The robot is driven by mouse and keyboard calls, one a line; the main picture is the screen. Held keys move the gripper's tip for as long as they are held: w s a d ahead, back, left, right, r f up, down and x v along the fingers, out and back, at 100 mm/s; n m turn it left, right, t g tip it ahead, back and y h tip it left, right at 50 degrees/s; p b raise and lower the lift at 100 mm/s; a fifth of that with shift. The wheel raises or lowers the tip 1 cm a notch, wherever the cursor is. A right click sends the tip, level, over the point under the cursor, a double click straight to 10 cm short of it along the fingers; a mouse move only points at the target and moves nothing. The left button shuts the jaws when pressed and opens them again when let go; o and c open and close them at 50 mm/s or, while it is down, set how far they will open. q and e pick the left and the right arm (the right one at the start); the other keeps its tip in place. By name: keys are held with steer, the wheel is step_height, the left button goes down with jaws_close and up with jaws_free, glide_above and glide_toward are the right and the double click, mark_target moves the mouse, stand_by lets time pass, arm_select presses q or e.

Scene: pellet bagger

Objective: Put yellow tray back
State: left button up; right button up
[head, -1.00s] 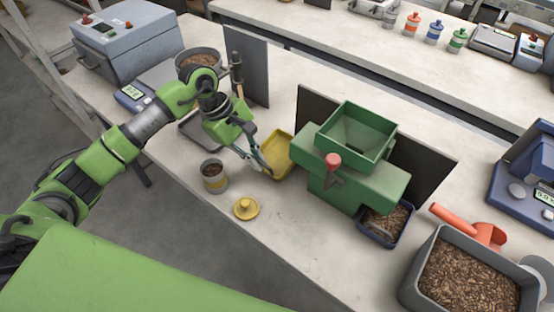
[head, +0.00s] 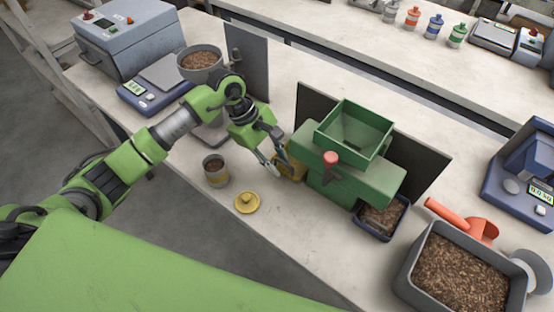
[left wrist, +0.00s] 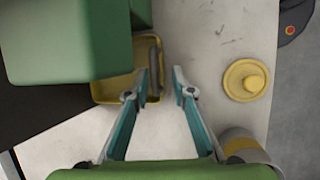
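The yellow tray (head: 294,172) sits on the bench against the left side of the green bagger (head: 350,160), partly hidden by the bagger and by my left gripper (head: 279,167). In the left wrist view the tray (left wrist: 112,91) lies partly under the bagger's green body (left wrist: 70,40). My right gripper is not in view.
A yellow lid (head: 247,202) and a small can of pellets (head: 215,170) stand left of the tray. A blue tray with pellets (head: 381,218) sits right of the bagger. A grey pellet bin (head: 460,268) and orange scoop (head: 470,222) are farther right.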

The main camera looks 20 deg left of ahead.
arm_select(q)
steer(key=shift+p, duration=0.4)
steer(key=b+v, duration=0.3)
steer(key=v, duration=0.1)
steer(key=shift+a, duration=0.25)
steer(key=b+v, duration=0.2)
steer(key=v, duration=0.7)
steer(key=shift+r, duration=0.3)
steer(key=shift+s+d+f, duration=0.1)
steer(key=shift+s, duration=0.1)
